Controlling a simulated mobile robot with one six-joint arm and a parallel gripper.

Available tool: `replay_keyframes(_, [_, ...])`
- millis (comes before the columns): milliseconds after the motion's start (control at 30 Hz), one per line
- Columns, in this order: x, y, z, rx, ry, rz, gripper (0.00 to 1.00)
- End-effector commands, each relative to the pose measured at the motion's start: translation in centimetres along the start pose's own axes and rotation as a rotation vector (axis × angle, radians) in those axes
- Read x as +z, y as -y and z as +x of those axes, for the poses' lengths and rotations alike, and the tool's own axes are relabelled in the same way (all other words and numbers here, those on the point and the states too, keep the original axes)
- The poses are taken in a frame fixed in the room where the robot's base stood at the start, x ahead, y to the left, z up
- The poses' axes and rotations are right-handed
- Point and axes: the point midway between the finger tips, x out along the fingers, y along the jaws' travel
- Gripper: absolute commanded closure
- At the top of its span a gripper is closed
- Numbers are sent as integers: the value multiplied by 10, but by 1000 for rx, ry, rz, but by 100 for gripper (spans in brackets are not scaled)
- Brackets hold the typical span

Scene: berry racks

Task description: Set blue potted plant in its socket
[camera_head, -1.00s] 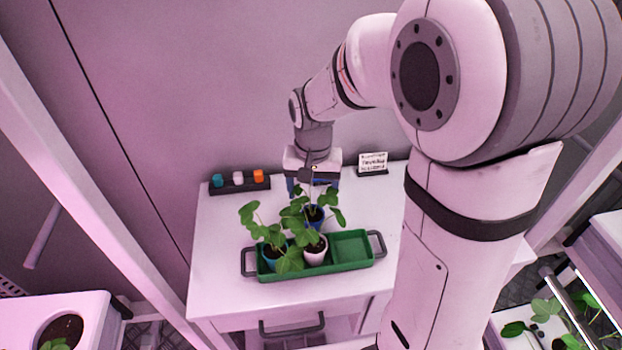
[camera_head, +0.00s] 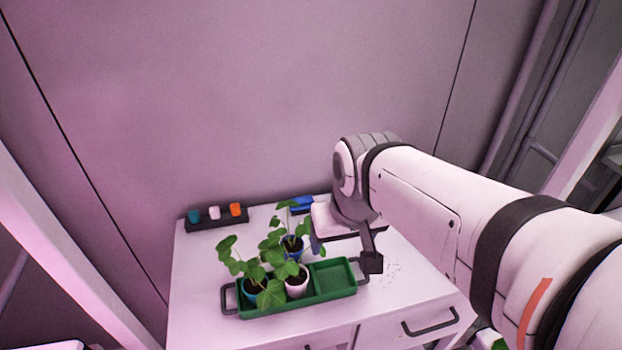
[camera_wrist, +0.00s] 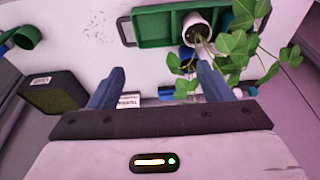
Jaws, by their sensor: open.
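The blue potted plant (camera_head: 292,250) stands upright on the table, just behind the green tray (camera_head: 334,297). In the wrist view its blue pot (camera_wrist: 186,52) shows partly, close to one fingertip. The tray's right socket (camera_head: 333,276) is empty; it also shows in the wrist view (camera_wrist: 154,26). A white potted plant (camera_head: 297,286) sits in the middle socket, and a teal-blue potted plant (camera_head: 254,290) sits in the left one. My gripper (camera_head: 308,224) is to the right of the blue pot, its blue fingers apart and empty. They also show in the wrist view (camera_wrist: 160,68).
A dark rack (camera_head: 217,223) with teal, white and orange cups stands at the table's back left. A dark box (camera_wrist: 54,94) shows at the left of the wrist view. Leaves spread over the tray's left part. The table's front left is clear.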

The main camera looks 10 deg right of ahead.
Motion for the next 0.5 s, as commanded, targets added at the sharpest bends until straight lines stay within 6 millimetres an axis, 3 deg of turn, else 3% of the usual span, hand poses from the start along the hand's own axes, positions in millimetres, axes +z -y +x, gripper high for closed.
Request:
replay_keyframes(100, [7,2,0,1,-14,-18,23])
replay_keyframes(233, [-2,5,9,-2,10,-41,23])
replay_keyframes(500, [-59,26,60,-18,134,-134,23])
